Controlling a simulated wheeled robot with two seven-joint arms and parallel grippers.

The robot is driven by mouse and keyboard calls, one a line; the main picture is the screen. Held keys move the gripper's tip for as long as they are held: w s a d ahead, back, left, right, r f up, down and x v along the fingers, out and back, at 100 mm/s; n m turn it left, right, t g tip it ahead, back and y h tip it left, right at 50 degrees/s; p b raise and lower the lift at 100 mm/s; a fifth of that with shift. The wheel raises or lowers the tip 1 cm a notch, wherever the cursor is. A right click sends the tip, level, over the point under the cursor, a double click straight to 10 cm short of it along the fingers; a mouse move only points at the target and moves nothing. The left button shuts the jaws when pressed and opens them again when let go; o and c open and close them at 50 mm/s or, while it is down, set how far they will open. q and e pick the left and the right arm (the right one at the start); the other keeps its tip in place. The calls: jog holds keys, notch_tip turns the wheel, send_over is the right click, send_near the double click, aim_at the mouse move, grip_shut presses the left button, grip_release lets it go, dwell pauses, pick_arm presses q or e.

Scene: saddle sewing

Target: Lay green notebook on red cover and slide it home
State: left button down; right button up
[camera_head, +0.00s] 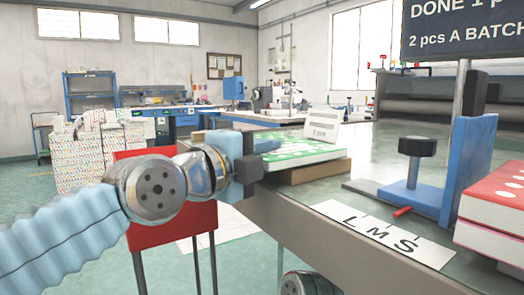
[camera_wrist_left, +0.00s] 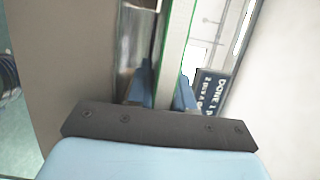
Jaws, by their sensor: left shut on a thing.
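In the left wrist view, the notebook's pale page edge with green borders (camera_wrist_left: 176,50) runs up between the blue fingers (camera_wrist_left: 160,98). A red cover with white dots (camera_head: 503,187) tops a pale stack at the right edge of the head view, apart from the notebook and partly cut off. My right gripper is not in view.
A brown block (camera_head: 316,171) is under or beside the notebook. A white card (camera_head: 323,131) stands behind it. A blue clamp-like fixture (camera_head: 470,165) with a black knob and a card marked L M S (camera_head: 383,236) stand between notebook and red cover. A red panel (camera_head: 172,228) is below left.

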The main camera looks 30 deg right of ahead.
pick_arm(q)
jog(key=shift+f+b, duration=0.2)
jog(key=shift+b, duration=0.1)
dwell(0.8)
jog(key=c, duration=0.9)
grip_release()
jog(key=shift+f, duration=0.1)
jog(key=shift+f, duration=0.35)
jog(key=shift+a+f+b, duration=0.1)
jog(key=shift+a+b, duration=0.05)
jog(key=shift+b, duration=0.3)
jog(key=a+b, duration=0.2)
jog(key=a, duration=0.1)
jog(key=a+b, duration=0.5)
jog(key=a, duration=0.1)
jog(key=shift+s+a+r, duration=0.35)
jog(key=shift+a, duration=0.05)
